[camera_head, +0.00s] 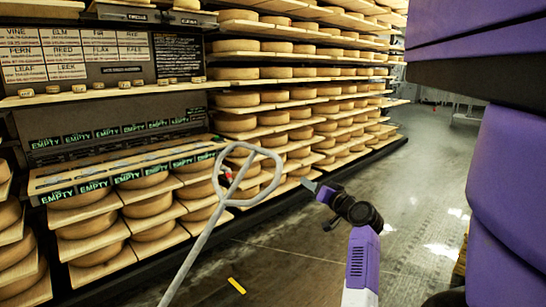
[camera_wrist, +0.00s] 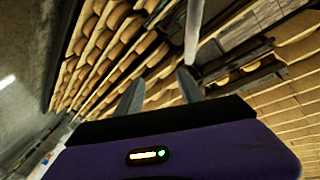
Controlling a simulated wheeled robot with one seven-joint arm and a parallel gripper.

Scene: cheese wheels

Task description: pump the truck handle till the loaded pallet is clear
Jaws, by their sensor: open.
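The truck handle (camera_head: 272,180) is a grey loop on a long slanted bar, with a small red part inside the loop, in the head view. Its bar runs down to the bottom edge. My gripper (camera_head: 309,186) is just right of the loop, apart from it in the picture. In the wrist view my gripper (camera_wrist: 160,77) has its two fingers spread with nothing between them. A pale grey bar, apparently the handle (camera_wrist: 193,35), stands beyond the right finger. The loaded pallet and the truck's body are not in view.
Shelves of cheese wheels (camera_head: 290,97) fill the back and left. A slanted row of "EMPTY" labels (camera_head: 125,175) runs along the lower left shelves. Signboards (camera_head: 75,55) hang above. The grey floor (camera_head: 420,170) is open at the right. A yellow strip (camera_head: 236,286) lies near the bar.

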